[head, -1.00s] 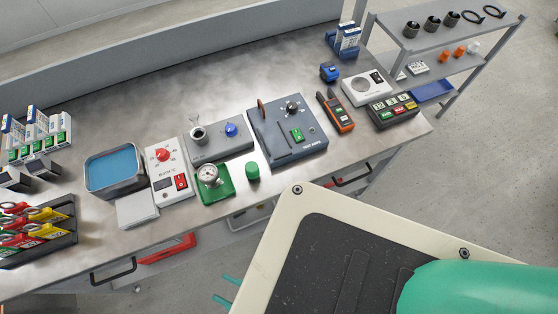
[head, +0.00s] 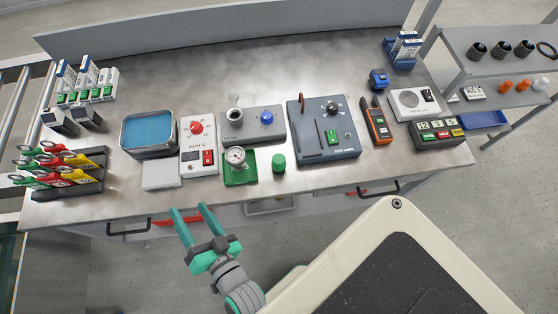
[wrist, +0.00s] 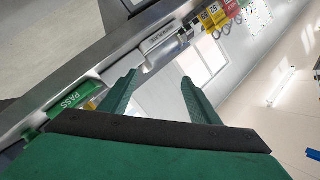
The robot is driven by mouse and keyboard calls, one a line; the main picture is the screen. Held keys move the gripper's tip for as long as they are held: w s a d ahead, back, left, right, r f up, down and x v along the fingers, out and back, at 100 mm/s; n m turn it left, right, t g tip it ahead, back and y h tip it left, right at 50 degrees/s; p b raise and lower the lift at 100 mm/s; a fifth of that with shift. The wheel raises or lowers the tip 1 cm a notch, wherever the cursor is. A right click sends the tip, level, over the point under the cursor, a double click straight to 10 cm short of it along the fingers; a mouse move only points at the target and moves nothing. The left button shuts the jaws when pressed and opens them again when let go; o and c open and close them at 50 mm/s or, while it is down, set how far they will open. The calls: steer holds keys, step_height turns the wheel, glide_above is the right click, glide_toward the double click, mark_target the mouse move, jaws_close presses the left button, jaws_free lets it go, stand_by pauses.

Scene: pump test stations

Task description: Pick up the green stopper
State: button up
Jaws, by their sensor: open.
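The green stopper (head: 278,162) is a small green cylinder standing upright near the front edge of the bench, in the head view. It stands just right of the green base of a round gauge (head: 236,157). My gripper (head: 193,212) is open and empty, low in front of the bench's front edge, to the left of the stopper and apart from it. In the wrist view my gripper's two green fingers (wrist: 160,92) are spread with nothing between them. I cannot make out the stopper in the wrist view.
A white panel with a red knob (head: 196,129), a grey unit with a blue knob (head: 267,118) and a blue-grey test unit (head: 310,146) stand around the stopper. A water bath (head: 148,132) and a tag rack (head: 97,184) are at left. Drawer handles (head: 128,233) jut from the front.

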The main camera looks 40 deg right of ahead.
steer(key=w+a+r+y, duration=0.2)
steer(key=w+r+y, duration=0.8)
steer(key=w+r, duration=1.15)
steer(key=m+g+h, duration=0.3)
steer(key=g+h, duration=0.5)
steer(key=g, duration=0.9)
glide_toward(279, 158)
steer(key=shift+w+d, duration=0.1)
steer(key=shift+w, duration=0.1)
steer(key=shift+s+d+f, duration=0.1)
steer(key=shift+s+f, duration=0.1)
steer(key=shift+f, duration=0.15)
steer(key=f, duration=0.3)
steer(key=shift+s+a+f, duration=0.1)
steer(key=shift+a+f, duration=0.2)
steer(key=shift+s+f, duration=0.15)
steer(key=shift+f, duration=0.65)
steer(key=shift+a+f, duration=0.25)
steer(key=shift+f, duration=0.95)
steer(key=shift+a+f, duration=0.25)
steer(key=shift+f, duration=0.95)
